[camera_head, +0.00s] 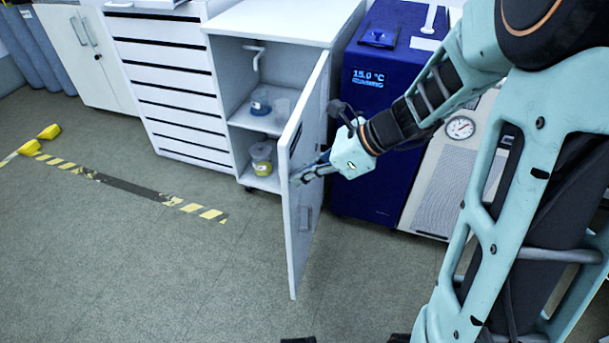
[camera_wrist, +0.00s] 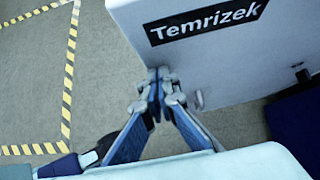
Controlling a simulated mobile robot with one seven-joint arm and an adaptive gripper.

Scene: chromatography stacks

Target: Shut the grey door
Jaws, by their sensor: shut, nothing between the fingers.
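The grey door (camera_head: 303,247), pale in the pictures, stands wide open at the right side of the white cabinet (camera_head: 270,20) and juts out into the room. Its outer face carries a dark label and a handle. In the wrist view the door (camera_wrist: 240,72) shows a black label reading "Temrizek". My gripper (camera_head: 296,178) is shut and empty, in front of the door's outer face near its free edge. In the wrist view its fingertips (camera_wrist: 159,80) are at or very near the door; I cannot tell whether they touch it.
Containers, one with a yellow base (camera_head: 262,158), stand inside the cabinet. A blue unit (camera_head: 366,130) with a 15.0 °C display stands right of it, behind my arm. A drawer cabinet (camera_head: 175,90) stands left. The floor in front is clear, with yellow-black tape (camera_head: 150,190).

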